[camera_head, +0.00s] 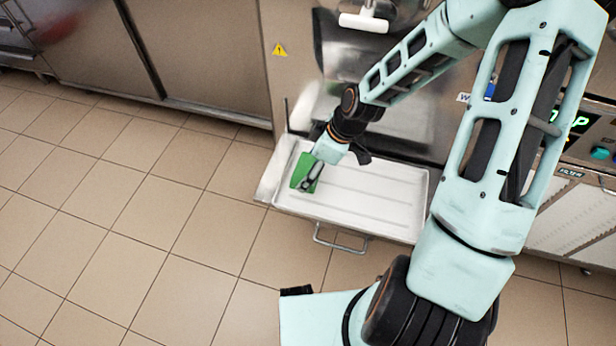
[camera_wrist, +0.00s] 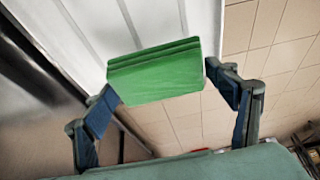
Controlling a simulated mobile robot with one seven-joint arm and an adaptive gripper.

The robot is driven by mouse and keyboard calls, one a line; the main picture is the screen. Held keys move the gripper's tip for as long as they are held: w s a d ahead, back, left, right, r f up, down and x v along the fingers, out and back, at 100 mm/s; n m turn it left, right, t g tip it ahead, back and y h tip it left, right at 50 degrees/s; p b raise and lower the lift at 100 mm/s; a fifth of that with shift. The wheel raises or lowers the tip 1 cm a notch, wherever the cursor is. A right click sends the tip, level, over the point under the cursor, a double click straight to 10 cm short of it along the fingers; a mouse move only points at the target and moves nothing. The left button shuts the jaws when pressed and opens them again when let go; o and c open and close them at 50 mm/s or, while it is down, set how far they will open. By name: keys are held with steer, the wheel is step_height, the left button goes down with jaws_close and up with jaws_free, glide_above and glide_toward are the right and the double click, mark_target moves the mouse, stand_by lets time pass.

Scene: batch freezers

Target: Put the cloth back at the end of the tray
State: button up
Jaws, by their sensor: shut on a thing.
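The cloth is a green, flat, folded piece (camera_head: 302,170) at the left end of the white tray (camera_head: 375,205) in the head view. It also shows in the wrist view (camera_wrist: 155,78), with layered folds along one edge. My gripper (camera_head: 310,184) is over that left end, with its fingers at the cloth. In the wrist view the two blue-grey fingers (camera_wrist: 160,90) stand on either side of the cloth, and the gripper is shut on it. I cannot tell whether the cloth touches the tray surface. Part of the cloth is hidden behind the gripper in the head view.
The ribbed tray sticks out from the steel freezer front (camera_head: 420,125), with a handle (camera_head: 340,240) on its near side. The rest of the tray is bare. A white dispensing part (camera_head: 364,20) hangs above. Tiled floor (camera_head: 130,215) is open at the left.

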steer(key=shift+w+f, duration=0.4)
steer(key=shift+f, duration=0.1)
steer(key=f, duration=0.1)
steer(key=f+b, duration=0.1)
steer(key=f, duration=0.1)
steer(key=shift+w+a+f+b, duration=0.1)
steer(key=shift+w+f+b, duration=0.2)
steer(key=shift+f, duration=0.1)
steer(key=shift+r, duration=0.1)
steer(key=o, duration=1.1)
steer(key=p+v, duration=0.4)
steer(key=v, duration=0.8)
steer(key=shift+s, duration=0.15)
